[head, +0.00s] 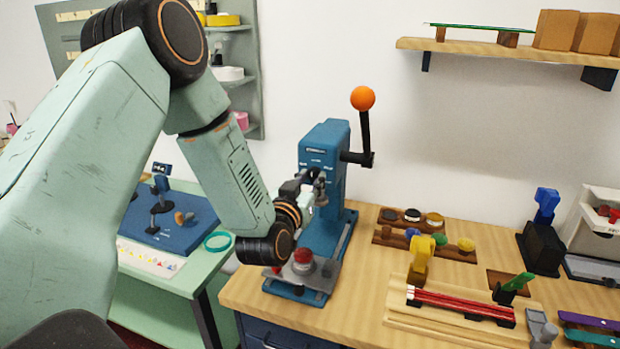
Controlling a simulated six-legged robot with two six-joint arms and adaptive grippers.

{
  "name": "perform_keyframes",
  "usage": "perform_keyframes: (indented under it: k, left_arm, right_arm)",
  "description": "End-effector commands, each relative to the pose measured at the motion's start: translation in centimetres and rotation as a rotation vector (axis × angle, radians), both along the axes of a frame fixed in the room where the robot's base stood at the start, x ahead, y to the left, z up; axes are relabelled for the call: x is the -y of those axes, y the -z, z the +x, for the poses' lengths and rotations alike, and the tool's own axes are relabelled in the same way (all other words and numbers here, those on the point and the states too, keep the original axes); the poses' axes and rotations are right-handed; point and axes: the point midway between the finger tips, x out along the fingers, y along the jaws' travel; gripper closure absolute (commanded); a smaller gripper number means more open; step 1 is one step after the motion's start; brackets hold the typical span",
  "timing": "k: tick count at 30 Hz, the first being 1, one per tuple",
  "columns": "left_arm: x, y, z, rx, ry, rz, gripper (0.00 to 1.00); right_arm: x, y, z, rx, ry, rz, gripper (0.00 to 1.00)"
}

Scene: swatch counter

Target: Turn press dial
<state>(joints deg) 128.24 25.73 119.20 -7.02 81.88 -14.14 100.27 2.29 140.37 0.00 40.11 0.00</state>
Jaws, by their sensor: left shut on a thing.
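The blue press (326,146) stands on the wooden counter, with a lever ending in an orange ball (362,98) at its upper right. The press dial (313,174) is a small dark round part on the front of the press head, largely covered by my gripper. My left gripper (316,188) reaches in from the left and is shut on the dial; its fingertips are small and partly hidden by my wrist. A red-topped piece (303,257) sits on the press base below. My right gripper is not in view.
Right of the press are wooden trays with small round pieces (425,246), a yellow tool (421,259), red rods (460,305) and a black holder (541,247). A shelf (490,52) hangs above. A green side table (150,285) stands left.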

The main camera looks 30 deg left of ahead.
Motion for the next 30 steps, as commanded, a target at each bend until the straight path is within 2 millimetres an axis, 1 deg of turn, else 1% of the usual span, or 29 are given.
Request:
perform_keyframes:
  k: [1,14,15,22,30]
  left_arm:
    - [-0.04,-0.22,0.09,0.004,-0.001,0.007,1.00]
    - [-0.05,-0.21,0.10,0.004,-0.001,0.012,1.00]
    - [-0.05,-0.21,0.10,0.004,-0.001,0.012,0.69]
    - [-0.02,-0.10,0.06,0.002,0.000,0.011,0.50]
    - [0.00,-0.04,0.01,0.000,0.000,0.010,0.50]
  right_arm:
    - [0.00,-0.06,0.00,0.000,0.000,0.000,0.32]
    - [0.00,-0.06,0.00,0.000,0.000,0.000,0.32]
    - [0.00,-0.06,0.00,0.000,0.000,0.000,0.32]
    - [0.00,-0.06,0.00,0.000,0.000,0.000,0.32]
    - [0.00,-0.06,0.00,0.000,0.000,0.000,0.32]
